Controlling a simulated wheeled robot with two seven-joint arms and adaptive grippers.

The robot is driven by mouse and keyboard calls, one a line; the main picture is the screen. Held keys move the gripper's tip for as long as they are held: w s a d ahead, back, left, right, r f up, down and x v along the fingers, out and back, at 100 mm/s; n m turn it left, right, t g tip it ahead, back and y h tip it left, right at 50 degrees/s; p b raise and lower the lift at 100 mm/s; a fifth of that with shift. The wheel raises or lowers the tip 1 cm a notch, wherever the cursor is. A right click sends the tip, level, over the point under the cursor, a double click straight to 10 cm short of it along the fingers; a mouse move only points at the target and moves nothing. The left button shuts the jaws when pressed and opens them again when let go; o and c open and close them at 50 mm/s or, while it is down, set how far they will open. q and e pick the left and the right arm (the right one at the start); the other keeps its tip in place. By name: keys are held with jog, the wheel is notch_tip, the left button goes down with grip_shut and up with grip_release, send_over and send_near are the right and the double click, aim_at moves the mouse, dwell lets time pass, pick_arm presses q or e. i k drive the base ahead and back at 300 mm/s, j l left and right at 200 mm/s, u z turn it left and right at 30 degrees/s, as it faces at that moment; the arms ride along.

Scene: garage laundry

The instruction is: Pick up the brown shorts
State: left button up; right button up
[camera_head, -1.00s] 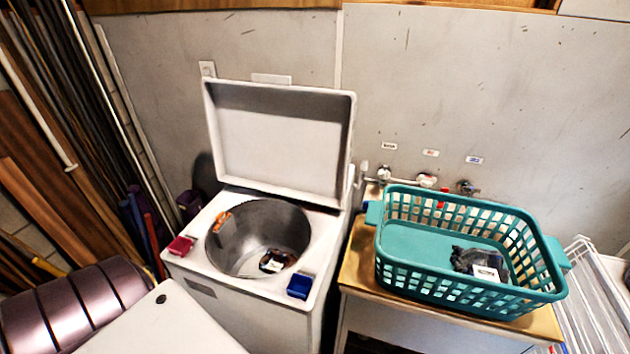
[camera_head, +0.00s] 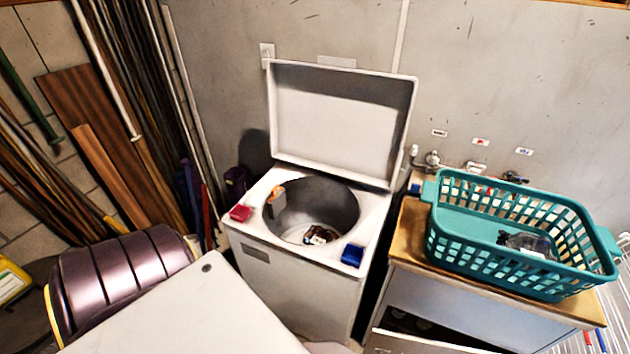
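A small dark brown bundle of cloth (camera_head: 316,236) with a white patch lies at the bottom of the metal drum (camera_head: 335,203) of the open white washing machine (camera_head: 300,283). It may be the brown shorts, but its shape is too crumpled and small to tell. A dark grey bundle (camera_head: 527,243), also with a pale patch, lies in the teal laundry basket (camera_head: 520,281) to the right. Neither of my grippers is in view.
The washer lid (camera_head: 340,125) stands open against the wall. A red box (camera_head: 241,213) and a blue box (camera_head: 352,256) sit on the washer's top. A white slab (camera_head: 185,312) and a ribbed purplish container (camera_head: 120,268) are front left. Planks (camera_head: 110,135) lean at left.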

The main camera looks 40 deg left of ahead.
aim_at(316, 235)
jog(key=k+j, duration=0.35)
jog(key=j, duration=0.15)
jog(key=j+z, duration=0.1)
jog(key=j, duration=0.65)
jog(key=i+j, duration=0.1)
jog(key=j, duration=0.3)
jog(key=i+j+z, duration=0.1)
jog(key=i+j, duration=0.15)
jog(key=i, duration=0.2)
